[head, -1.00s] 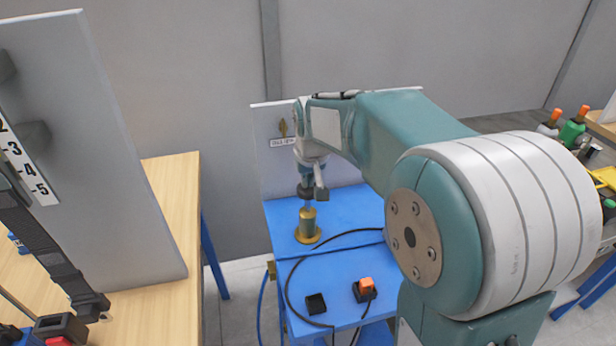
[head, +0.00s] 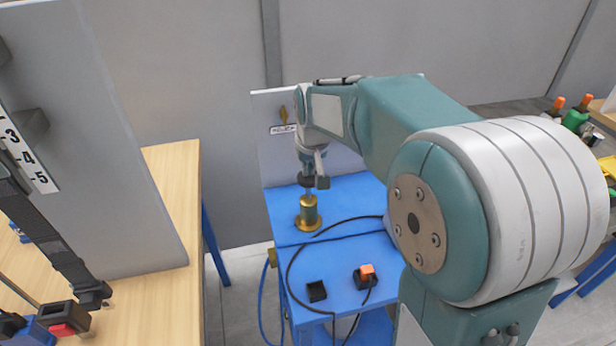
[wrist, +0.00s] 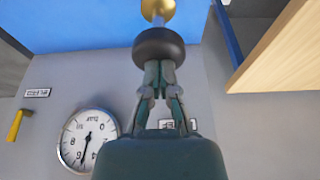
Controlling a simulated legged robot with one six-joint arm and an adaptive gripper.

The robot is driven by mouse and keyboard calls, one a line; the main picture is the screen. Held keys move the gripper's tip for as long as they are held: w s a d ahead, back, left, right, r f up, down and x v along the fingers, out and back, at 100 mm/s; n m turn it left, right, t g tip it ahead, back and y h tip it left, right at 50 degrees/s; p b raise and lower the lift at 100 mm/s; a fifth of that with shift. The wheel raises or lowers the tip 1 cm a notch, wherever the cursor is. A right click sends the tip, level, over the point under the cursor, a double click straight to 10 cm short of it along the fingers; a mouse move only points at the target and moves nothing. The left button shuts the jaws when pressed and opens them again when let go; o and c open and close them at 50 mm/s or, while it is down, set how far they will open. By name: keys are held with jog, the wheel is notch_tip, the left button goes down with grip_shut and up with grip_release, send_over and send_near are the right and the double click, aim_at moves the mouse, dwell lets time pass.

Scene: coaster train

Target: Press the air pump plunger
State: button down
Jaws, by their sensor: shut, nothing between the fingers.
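The brass air pump (head: 308,214) stands upright on the blue table. A thin rod rises from it to the plunger's dark round knob (head: 306,181). My gripper (head: 308,172) is above the knob, pointing down. In the wrist view the knob (wrist: 158,46) lies right at the tips of my gripper (wrist: 159,66), with the fingers together and nothing between them. The tips appear to meet the knob's face, but firm contact is hard to tell. The rod and the brass body (wrist: 157,8) show beyond the knob. A stretch of rod is exposed.
The blue table (head: 350,205) also holds black cable, a dark square block (head: 317,291) and an orange-topped switch box (head: 365,276). A grey panel stands behind the pump. A wooden table (head: 175,190) with a tall grey board is at left. A round gauge (wrist: 88,140) shows in the wrist view.

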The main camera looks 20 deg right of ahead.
jog(key=v, duration=0.9)
jog(key=shift+r, duration=0.2)
dwell(0.6)
jog(key=s+f+t, duration=0.1)
jog(key=s+f, duration=0.1)
jog(key=s, duration=0.9)
jog(key=s+f+t, duration=0.1)
jog(key=s+f, duration=0.2)
jog(key=s, duration=0.9)
jog(key=shift+f, duration=0.15)
